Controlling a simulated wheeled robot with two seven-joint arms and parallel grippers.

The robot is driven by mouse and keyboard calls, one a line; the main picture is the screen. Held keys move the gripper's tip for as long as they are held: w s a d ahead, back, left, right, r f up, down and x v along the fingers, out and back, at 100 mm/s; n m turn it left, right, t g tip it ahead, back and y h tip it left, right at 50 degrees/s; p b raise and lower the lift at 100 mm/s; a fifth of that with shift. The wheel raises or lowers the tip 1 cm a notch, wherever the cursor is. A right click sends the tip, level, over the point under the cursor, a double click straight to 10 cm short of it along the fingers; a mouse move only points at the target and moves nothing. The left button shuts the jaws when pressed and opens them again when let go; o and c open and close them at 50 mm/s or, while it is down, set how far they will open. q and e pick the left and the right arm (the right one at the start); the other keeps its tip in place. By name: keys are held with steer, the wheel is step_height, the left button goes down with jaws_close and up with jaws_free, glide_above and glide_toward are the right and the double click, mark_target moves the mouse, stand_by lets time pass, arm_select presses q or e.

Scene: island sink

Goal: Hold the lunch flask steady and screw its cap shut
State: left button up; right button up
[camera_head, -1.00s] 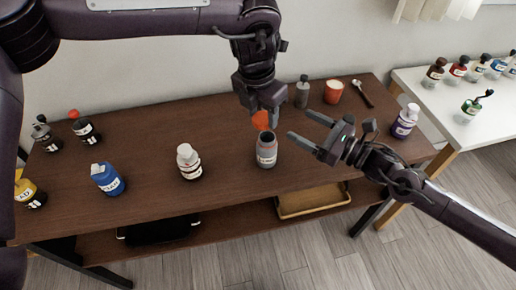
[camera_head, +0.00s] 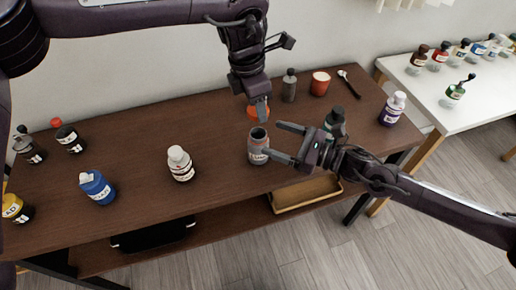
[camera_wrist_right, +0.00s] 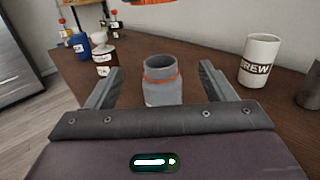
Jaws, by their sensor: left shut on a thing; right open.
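The lunch flask (camera_head: 258,152) is a grey jar with a pale label and an open, dark mouth. It stands upright on the brown table. In the right wrist view the flask (camera_wrist_right: 162,92) shows an orange ring below its rim. The orange-red cap (camera_head: 256,113) is above and slightly behind the flask, apart from it. My left gripper (camera_head: 262,108) is shut on the cap, pointing down. My right gripper (camera_head: 276,139) is open, coming from the right. Its fingers lie on either side of the flask in the wrist view (camera_wrist_right: 160,85), with gaps; contact is not visible.
A grey bottle (camera_head: 289,86) and a red cup (camera_head: 320,83) stand behind. A dark green bottle (camera_head: 336,122) is close behind my right gripper. A white lettered mug (camera_wrist_right: 260,60) shows in the wrist view.

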mark_target(253, 145)
step_height(253, 145, down, 7)
steer(key=shift+a+r, duration=0.1)
steer(key=x, duration=0.7)
steer(key=shift+w+a+r, duration=0.1)
steer(key=shift+r, duration=0.15)
steer(key=c, duration=1.5)
arm_select(q)
steer(key=shift+f, duration=2.45)
arm_select(e)
steer(key=shift+o, duration=0.2)
arm_select(q)
steer(key=shift+f, duration=0.15)
steer(key=shift+f, duration=0.75)
steer(key=shift+f, duration=0.55)
